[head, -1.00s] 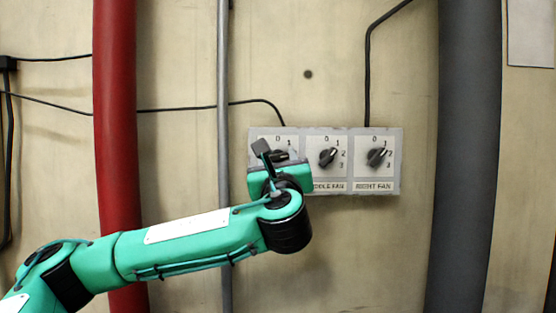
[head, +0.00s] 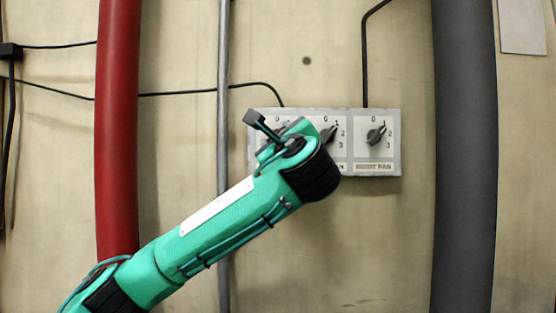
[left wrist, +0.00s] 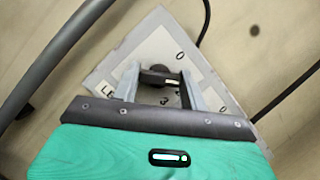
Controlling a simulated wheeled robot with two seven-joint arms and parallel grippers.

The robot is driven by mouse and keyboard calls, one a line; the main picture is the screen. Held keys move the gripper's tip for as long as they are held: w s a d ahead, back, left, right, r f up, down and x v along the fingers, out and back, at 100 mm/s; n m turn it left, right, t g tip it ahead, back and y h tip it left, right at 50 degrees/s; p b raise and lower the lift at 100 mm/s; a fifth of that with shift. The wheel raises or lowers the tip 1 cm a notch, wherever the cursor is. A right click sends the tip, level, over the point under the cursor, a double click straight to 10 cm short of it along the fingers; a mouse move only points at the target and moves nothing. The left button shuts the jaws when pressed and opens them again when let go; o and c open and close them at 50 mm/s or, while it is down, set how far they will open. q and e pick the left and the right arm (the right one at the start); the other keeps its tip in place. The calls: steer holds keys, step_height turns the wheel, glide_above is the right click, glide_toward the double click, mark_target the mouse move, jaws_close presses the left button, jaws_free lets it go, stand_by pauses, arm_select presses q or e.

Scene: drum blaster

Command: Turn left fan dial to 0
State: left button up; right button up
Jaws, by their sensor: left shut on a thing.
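The left fan dial (left wrist: 157,79) is a dark knob on a light plate, with a "0" and a "3" readable beside it in the left wrist view. My left gripper (left wrist: 160,82) is shut on this dial, one finger on either side of it. In the head view my green left wrist covers most of the dial, and only the "0" above it shows clearly. Exactly which number the dial points to cannot be told. My right gripper is not in view.
The grey switch panel (head: 394,160) also carries the middle fan dial (head: 327,135), close to my wrist, and the right fan dial (head: 375,136). A red pipe (head: 118,130), a thin grey conduit (head: 223,60) and a thick grey pipe (head: 464,150) run vertically. Black cables lead to the panel.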

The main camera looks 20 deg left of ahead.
arm_select(q)
steer(key=shift+d+n+g+b, duration=0.1)
steer(key=shift+n+g+b, duration=0.8)
steer(key=shift+n, duration=1)
steer(key=shift+n+g+b, duration=0.5)
steer(key=shift+n+b, duration=0.75)
steer(key=shift+n, duration=0.65)
steer(key=shift+d+n+g+b, duration=0.1)
steer(key=shift+n+g+b, duration=0.8)
steer(key=shift+n, duration=1)
steer(key=shift+a, duration=0.1)
steer(key=o, duration=1)
steer(key=shift+s+r, duration=0.1)
steer(key=shift+f+b+v, duration=0.2)
steer(key=shift+b+v, duration=2.85)
steer(key=shift+v, duration=3.85)
